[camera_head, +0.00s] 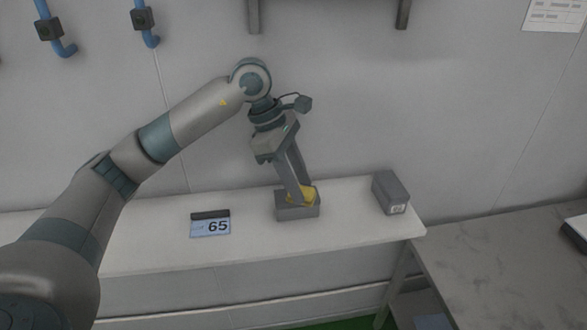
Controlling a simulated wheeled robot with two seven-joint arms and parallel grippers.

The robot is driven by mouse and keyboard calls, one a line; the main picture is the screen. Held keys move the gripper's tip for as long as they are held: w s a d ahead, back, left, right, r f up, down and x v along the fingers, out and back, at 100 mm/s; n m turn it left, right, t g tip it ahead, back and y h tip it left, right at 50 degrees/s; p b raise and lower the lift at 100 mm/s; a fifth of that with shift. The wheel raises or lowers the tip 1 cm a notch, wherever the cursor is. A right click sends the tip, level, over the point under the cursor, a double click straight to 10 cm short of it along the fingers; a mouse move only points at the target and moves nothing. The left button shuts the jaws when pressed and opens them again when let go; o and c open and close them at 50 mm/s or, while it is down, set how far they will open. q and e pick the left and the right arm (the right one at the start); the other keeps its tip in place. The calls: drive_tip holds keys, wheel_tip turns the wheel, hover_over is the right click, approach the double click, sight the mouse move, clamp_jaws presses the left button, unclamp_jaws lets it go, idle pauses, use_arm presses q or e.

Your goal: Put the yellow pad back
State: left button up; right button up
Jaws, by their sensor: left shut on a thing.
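The yellow pad (309,194) shows at the tips of my left gripper (302,197), which points down and is shut on it. The fingers partly hide the pad. Just below is a small grey box (298,212) on the white shelf table (150,247). The pad is at the top of this box; I cannot tell whether it rests in it or is just above it. My right gripper is not in view.
A sign reading 65 (211,224) stands on the table left of the grey box. Another grey box (391,192) with a label sits near the table's right end. A grey marbled counter (500,265) is at the right. The table between these things is clear.

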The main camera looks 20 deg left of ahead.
use_arm(q)
drive_tip(key=s+d+f+m+g+y+b, duration=0.1)
drive_tip(key=s+f+m+g+y, duration=0.1)
drive_tip(key=s+f+m, duration=0.3)
drive_tip(key=s+d+f+m+g+y+b, duration=0.1)
drive_tip(key=s+f+m, duration=0.5)
drive_tip(key=m, duration=0.8)
drive_tip(key=shift+d+g+y, duration=0.4)
drive_tip(key=shift+g+y, duration=0.4)
drive_tip(key=shift+g, duration=0.2)
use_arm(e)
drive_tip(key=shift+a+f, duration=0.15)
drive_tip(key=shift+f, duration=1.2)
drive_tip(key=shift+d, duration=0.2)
